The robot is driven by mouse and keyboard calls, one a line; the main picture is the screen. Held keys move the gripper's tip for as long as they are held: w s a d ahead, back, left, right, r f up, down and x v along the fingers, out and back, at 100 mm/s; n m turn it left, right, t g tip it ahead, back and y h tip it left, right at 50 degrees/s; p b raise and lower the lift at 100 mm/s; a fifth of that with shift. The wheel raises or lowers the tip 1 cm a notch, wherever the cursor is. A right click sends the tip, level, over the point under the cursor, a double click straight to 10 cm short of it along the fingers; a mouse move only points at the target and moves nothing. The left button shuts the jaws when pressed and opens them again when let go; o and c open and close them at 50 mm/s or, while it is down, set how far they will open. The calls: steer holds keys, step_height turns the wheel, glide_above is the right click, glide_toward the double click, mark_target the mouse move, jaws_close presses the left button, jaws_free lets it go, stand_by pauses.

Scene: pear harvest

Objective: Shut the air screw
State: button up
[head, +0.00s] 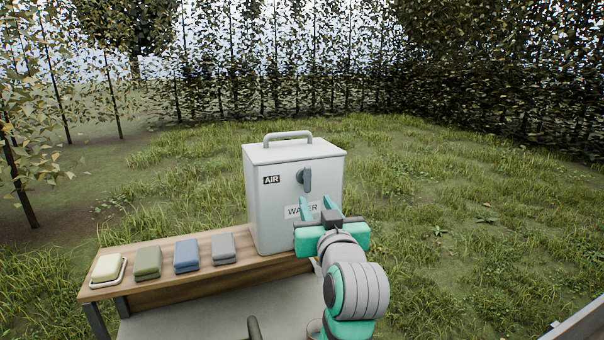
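A pale grey water container (268,215) with a top handle stands on the wooden bench. My gripper (317,201) is in front of the container, just below and slightly right of the knob. Its teal fingers are apart with nothing visible between them. I cannot tell whether they touch the container.
On the bench (190,283), left of the container, lie a cream soap bar on a dish (108,268) and folded green (147,262), blue (187,256) and grey (223,248) cloths. Grass lies around, with leafy tree rows behind. The container's lower front is partly hidden by my arm.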

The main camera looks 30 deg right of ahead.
mark_target(308, 173)
steer(key=w+d+r, duration=0.1)
steer(key=w, duration=0.2)
steer(key=w+d+r, duration=0.1)
steer(key=w+d, duration=0.1)
steer(key=w, duration=0.1)
steer(key=w+d, duration=0.2)
steer(key=w, duration=0.2)
steer(key=shift+r, duration=0.4)
jaws_close()
